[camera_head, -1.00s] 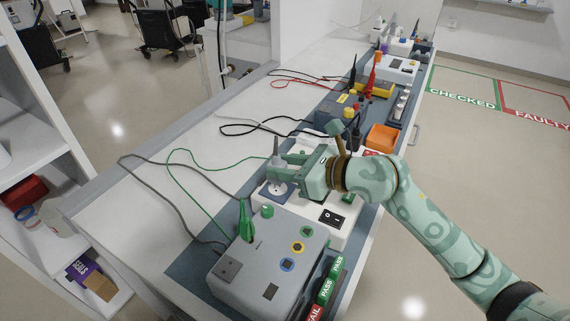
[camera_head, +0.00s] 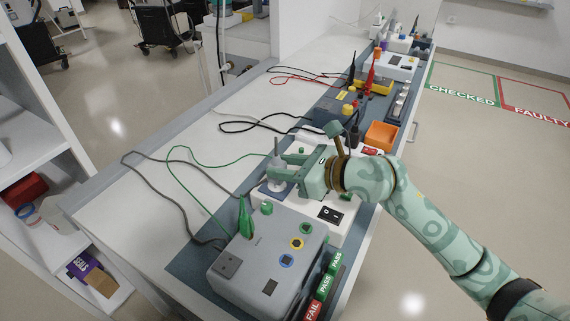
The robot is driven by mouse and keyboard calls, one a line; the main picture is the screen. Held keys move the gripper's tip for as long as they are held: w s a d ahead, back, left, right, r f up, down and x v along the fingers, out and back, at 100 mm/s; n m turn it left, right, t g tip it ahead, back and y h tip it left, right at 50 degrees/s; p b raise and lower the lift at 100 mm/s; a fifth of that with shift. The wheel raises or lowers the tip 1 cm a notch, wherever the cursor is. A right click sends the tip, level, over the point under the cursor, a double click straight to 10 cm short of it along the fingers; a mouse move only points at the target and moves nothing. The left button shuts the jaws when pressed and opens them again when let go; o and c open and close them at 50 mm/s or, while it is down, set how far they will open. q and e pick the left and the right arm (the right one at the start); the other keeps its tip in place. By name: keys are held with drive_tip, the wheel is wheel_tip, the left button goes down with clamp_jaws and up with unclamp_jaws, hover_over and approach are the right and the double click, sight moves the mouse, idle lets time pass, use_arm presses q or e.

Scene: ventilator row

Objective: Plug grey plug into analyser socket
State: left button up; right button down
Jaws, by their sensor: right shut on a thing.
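My right gripper (camera_head: 279,171) is shut on the grey plug (camera_head: 276,164), which stands upright with its cord end up. The plug's lower end is at the blue-grey socket plate (camera_head: 266,193) on the white unit (camera_head: 312,208). It covers most of the socket face, and I cannot tell how deep it sits. In front stands a grey box (camera_head: 262,262) with a dark square outlet (camera_head: 228,264), coloured round sockets and a green clip (camera_head: 244,218). My left gripper is not in view.
Grey and green cables (camera_head: 150,185) loop over the white bench top (camera_head: 130,220) at the left. Behind my gripper are an orange bin (camera_head: 381,136) and a dark blue instrument (camera_head: 335,107). PASS and FAIL labels (camera_head: 325,285) line the right edge.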

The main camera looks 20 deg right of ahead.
use_arm(q)
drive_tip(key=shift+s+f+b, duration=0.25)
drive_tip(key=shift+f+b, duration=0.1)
drive_tip(key=shift+b, duration=0.05)
use_arm(e)
drive_tip(key=shift+f, duration=1.05)
drive_tip(key=c, duration=0.9)
unclamp_jaws()
drive_tip(key=shift+c, duration=0.2)
use_arm(q)
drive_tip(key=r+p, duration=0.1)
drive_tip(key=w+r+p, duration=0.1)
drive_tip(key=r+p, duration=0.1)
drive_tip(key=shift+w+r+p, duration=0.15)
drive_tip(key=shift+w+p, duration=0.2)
drive_tip(key=shift+p, duration=0.05)
use_arm(e)
drive_tip(key=v, duration=1.6)
drive_tip(key=shift+s, duration=0.15)
drive_tip(key=shift+d, duration=0.1)
